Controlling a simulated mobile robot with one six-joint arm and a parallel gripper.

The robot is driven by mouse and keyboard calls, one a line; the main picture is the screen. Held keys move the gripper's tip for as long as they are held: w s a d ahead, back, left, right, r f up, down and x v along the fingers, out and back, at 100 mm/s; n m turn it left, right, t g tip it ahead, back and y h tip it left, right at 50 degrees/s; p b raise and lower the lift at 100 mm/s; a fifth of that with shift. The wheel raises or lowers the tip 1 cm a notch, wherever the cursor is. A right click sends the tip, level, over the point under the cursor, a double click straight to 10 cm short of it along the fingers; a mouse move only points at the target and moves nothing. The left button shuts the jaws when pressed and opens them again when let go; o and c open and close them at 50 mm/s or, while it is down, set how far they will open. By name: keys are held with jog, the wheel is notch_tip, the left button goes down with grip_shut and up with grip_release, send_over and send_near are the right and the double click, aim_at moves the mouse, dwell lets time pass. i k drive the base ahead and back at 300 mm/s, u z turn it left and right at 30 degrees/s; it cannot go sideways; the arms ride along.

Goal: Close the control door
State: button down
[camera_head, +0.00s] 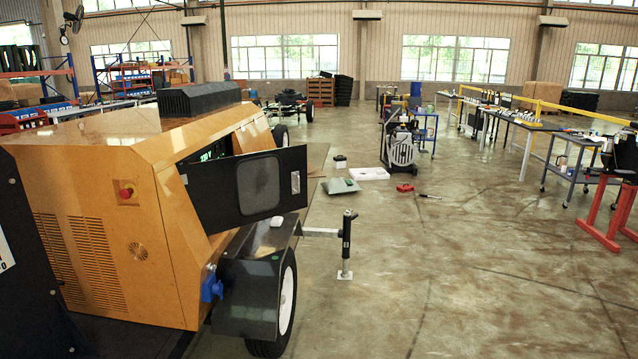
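The control door (219,190) is a black panel with a rounded grey window and a light latch near its right edge. It stands swung out from the side of the orange light tower housing (150,235), so it is open. A dark opening with small green lights (214,151) shows just above and behind the door; most of it is hidden by the door. My gripper is not in view, so its distance from the door cannot be told.
A black fender with a wheel (285,300) and a jack post (346,245) stand below and right of the door. Small items and a white box (369,173) lie on the floor beyond. Workbenches (520,122) line the right. The floor at centre right is clear.

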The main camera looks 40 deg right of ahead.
aim_at(226, 193)
jog(key=k, duration=0.45)
jog(key=z, duration=0.55)
jog(key=i, duration=2.1)
jog(key=u, duration=0.35)
